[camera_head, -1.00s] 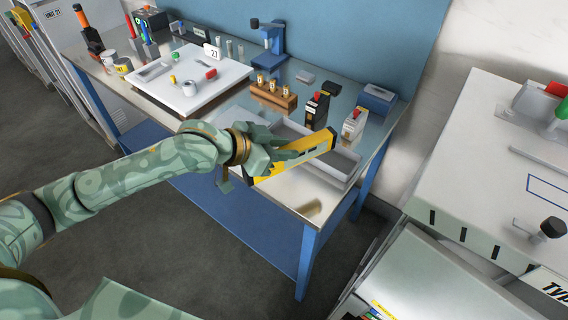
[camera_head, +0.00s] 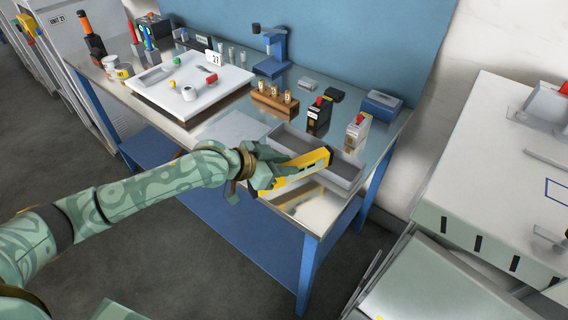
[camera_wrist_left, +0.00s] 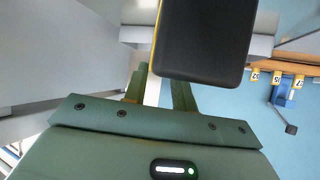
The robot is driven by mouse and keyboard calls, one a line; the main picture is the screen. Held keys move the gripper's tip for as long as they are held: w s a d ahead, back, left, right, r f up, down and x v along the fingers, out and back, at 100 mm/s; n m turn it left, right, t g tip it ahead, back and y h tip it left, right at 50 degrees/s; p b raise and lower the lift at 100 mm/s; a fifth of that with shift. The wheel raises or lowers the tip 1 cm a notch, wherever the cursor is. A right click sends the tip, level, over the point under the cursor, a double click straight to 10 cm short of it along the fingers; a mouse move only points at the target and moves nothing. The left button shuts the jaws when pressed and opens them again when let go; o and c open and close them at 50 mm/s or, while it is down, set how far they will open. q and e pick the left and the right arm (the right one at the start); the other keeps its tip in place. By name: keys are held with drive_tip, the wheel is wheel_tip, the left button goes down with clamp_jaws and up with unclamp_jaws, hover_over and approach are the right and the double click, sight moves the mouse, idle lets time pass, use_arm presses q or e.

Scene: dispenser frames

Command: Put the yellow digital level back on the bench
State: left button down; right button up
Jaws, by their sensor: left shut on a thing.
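The yellow digital level (camera_head: 302,168) has a long yellow body with a dark end cap. My left gripper (camera_head: 268,170) is shut on it near its left end. The level is held tilted, its right end higher, in front of the grey tray on the bench (camera_head: 226,128). I cannot tell whether it touches the bench or the tray. My right gripper is not in view.
The grey open tray (camera_head: 345,172) lies near the bench's right front. Behind it stand a black box (camera_head: 318,118) and a white box (camera_head: 357,130) with red tops, and a wooden block (camera_head: 274,103) holding small pieces. A white board (camera_head: 190,82) lies at left.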

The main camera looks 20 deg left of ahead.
use_arm(q)
drive_tip(key=c, duration=1.1)
unclamp_jaws()
drive_tip(key=shift+f, duration=0.1)
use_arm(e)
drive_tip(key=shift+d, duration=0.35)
use_arm(q)
drive_tip(key=shift+a+r, duration=0.1)
drive_tip(key=shift+r, duration=0.2)
drive_tip(key=p+v, duration=0.2)
drive_tip(key=v, duration=0.9)
drive_tip(key=shift+s+a+r, duration=0.1)
drive_tip(key=shift+s+a, duration=0.15)
drive_tip(key=shift+s, duration=0.05)
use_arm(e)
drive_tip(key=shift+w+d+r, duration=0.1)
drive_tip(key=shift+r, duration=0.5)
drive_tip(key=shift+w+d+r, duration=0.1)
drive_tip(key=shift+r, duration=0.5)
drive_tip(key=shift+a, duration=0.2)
